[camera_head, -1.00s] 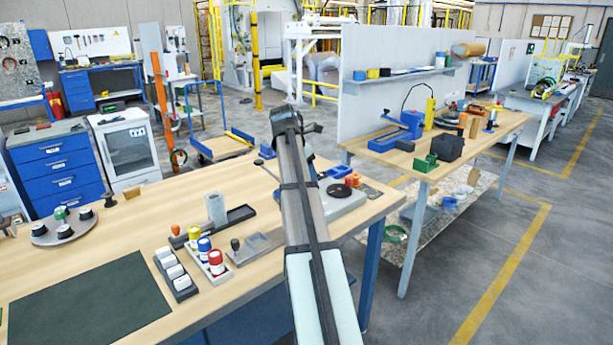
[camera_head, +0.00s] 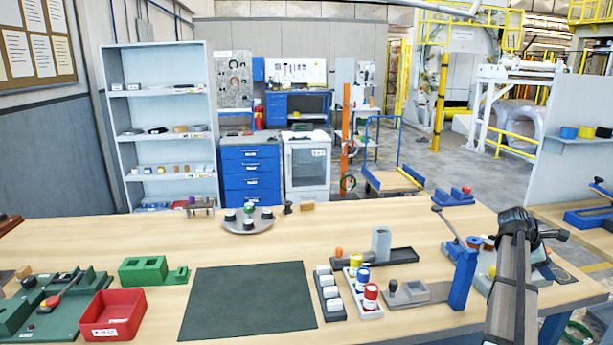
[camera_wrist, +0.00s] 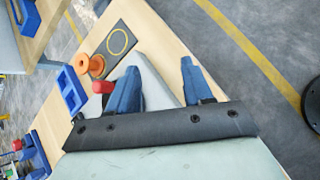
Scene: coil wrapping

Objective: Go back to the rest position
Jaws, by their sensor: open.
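My gripper (camera_wrist: 160,66) is open in the wrist view, its two blue fingers apart with nothing held between them. Behind and below the fingers lies a grey plate (camera_wrist: 155,88) at the end of the wooden bench (camera_wrist: 178,45). In the head view my dark arm rises at the right, over the right end of the bench (camera_head: 400,215); the fingers are hidden there. A red knob (camera_wrist: 102,87) is just left of the left finger; I cannot tell whether they touch. An orange spool (camera_wrist: 96,66) stands further left.
A blue tray (camera_wrist: 71,90) and a dark plate with a yellow ring (camera_wrist: 113,44) are near the gripper. A blue lever stand (camera_head: 462,275) is left of my arm. Bottles (camera_head: 363,283), a dark mat (camera_head: 249,298) and a red bin (camera_head: 112,313) lie further left. Floor (camera_wrist: 230,45) is open beyond the bench edge.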

